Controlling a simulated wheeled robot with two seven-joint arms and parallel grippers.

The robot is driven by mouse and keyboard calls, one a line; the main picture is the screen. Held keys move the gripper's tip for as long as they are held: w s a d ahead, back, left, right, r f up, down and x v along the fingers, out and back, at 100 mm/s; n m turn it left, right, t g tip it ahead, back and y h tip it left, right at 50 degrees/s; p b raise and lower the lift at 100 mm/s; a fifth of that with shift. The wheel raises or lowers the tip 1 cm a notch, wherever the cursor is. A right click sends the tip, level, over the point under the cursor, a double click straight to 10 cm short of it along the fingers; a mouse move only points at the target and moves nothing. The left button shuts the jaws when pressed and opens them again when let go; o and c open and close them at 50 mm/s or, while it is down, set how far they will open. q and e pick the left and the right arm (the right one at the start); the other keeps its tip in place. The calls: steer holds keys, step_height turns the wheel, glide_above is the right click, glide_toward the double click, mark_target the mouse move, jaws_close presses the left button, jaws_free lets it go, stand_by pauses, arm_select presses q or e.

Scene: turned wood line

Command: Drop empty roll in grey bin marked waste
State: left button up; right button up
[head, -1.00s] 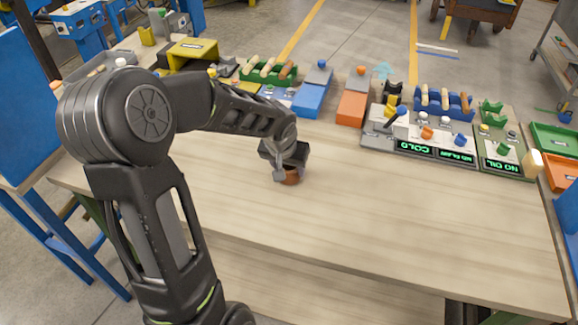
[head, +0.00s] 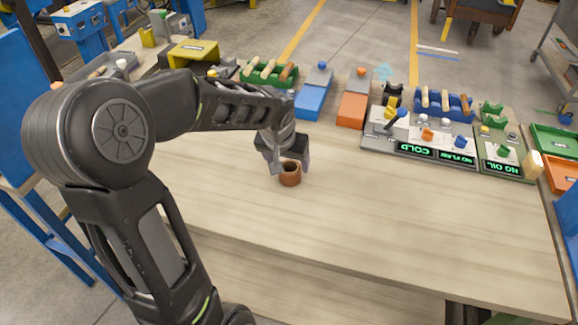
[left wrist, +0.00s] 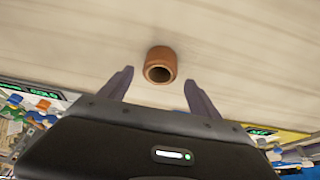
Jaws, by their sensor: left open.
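The empty roll (head: 290,174) is a short brown hollow cylinder standing upright on the wooden table, its open end facing up. In the left wrist view the roll (left wrist: 161,66) lies just beyond and between the two fingertips, with bare table around it. My left gripper (head: 290,168) is open at the roll, its fingers at either side of it in the head view. In the left wrist view the open fingers (left wrist: 158,82) hold nothing. I cannot make out a grey bin marked waste. My right gripper is not in view.
The table (head: 400,220) is clear in front and to the right of the roll. Along the back stand a blue block (head: 311,98), an orange block (head: 352,108), a grey control panel (head: 380,138) with knobs and displays, and a green rack (head: 262,77) of wooden pieces.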

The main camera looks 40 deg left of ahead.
arm_select(q)
steer(key=v, duration=0.7)
steer(key=shift+r, duration=0.2)
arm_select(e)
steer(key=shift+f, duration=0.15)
arm_select(q)
steer(key=shift+o, duration=0.2)
steer(key=shift+s+d, duration=0.1)
steer(key=shift+o, duration=0.3)
steer(key=shift+f, duration=0.35)
steer(key=p+x, duration=0.1)
steer(key=x, duration=0.4)
steer(key=shift+a+f, duration=0.15)
steer(key=shift+a, duration=0.05)
steer(key=shift+x, duration=1.05)
steer(key=shift+d, duration=0.1)
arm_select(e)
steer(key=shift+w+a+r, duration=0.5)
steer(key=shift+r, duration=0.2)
arm_select(q)
steer(key=shift+f, duration=0.1)
